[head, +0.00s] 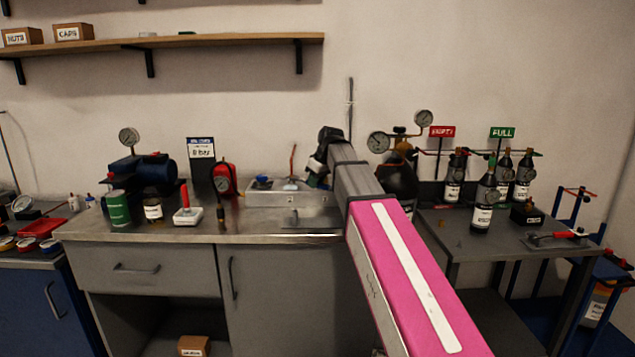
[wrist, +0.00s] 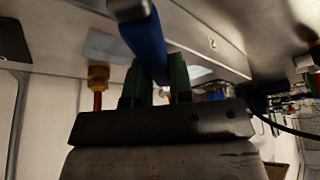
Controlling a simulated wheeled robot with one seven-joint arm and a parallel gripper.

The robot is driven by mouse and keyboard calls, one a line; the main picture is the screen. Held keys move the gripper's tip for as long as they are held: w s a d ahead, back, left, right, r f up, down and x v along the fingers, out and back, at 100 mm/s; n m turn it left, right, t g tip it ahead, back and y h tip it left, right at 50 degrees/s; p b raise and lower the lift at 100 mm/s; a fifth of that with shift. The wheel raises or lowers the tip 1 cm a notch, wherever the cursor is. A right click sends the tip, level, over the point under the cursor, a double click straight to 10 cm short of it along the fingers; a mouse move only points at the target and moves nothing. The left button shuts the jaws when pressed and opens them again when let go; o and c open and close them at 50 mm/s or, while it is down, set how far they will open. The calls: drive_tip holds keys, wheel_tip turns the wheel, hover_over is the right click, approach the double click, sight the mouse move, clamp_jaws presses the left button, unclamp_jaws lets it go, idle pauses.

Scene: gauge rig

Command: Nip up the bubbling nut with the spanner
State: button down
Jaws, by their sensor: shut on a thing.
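In the wrist view my gripper (wrist: 153,82) has green fingers shut on a blue bar with a grey end, which looks like the spanner (wrist: 147,45). The spanner juts away from the fingers, and its far end runs to the top edge of the picture. A brass nut (wrist: 98,75) on a reddish pipe is to the left of the fingers, apart from the spanner in the picture. Bubbles cannot be made out. In the head view my gripper (head: 318,172) is partly hidden by my arm, above the bench by the metal tray.
The metal tray (head: 262,198) stands on the grey bench (head: 190,237). Dark bottles (head: 484,205) stand on the right-hand table. The front bench edge is clear.

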sight(326, 185)
drive_tip(key=shift+s+a+m, duration=0.6)
drive_tip(key=shift+m, duration=0.2)
drive_tip(key=shift+s+a+t+h, duration=0.1)
drive_tip(key=shift+t+h, duration=0.2)
drive_tip(key=shift+w+d+n+y, duration=0.4)
drive_tip(key=shift+w+d+n, duration=0.3)
drive_tip(key=shift+d+n, duration=0.1)
idle(0.6)
drive_tip(key=shift+s, duration=0.15)
drive_tip(key=shift+s+d, duration=1.6)
drive_tip(key=shift+d, duration=0.1)
drive_tip(key=shift+r, duration=2.3)
